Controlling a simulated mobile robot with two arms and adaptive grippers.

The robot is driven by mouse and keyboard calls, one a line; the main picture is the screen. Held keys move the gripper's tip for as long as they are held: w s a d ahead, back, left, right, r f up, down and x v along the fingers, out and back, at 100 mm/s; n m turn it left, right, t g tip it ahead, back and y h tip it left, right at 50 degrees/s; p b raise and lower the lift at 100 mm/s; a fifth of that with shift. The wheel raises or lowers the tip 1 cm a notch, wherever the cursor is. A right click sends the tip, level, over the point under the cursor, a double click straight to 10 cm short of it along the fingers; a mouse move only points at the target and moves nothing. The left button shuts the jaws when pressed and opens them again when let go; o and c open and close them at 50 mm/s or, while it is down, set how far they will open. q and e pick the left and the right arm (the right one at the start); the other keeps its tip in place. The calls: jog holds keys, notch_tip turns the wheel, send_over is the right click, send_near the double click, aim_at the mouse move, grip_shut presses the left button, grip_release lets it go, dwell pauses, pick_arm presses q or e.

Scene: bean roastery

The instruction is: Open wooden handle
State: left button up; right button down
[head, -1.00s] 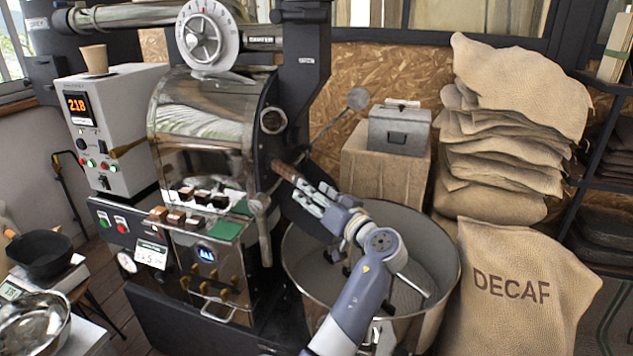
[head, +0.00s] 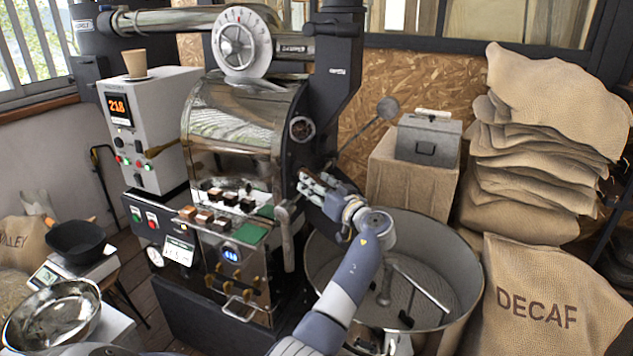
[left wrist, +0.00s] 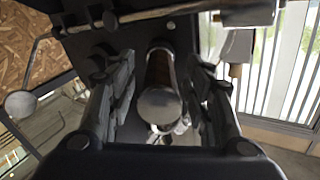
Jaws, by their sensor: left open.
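The wooden handle shows in the left wrist view (left wrist: 160,70) as a brown grip with a round metal cap facing the camera. It lies between the fingers of my left gripper (left wrist: 158,100), which are spread on both sides with a gap to the handle. In the head view my left gripper (head: 315,187) is at the front of the shiny roaster (head: 230,125) and covers most or all of the handle. My right gripper is in neither view.
The round cooling bin (head: 470,275) stands below my left arm. A metal rod with a ball end (head: 388,108) sticks out above the gripper. A DECAF sack (head: 545,300) and stacked sacks (head: 540,150) fill the right side. A scale with a black pan (head: 76,242) is at left.

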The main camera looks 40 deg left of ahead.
pick_arm(q)
jog(key=shift+a, duration=0.1)
grip_shut()
jog(key=b+v, duration=0.5)
jog(key=v, duration=0.5)
jog(key=shift+d, duration=0.25)
grip_release()
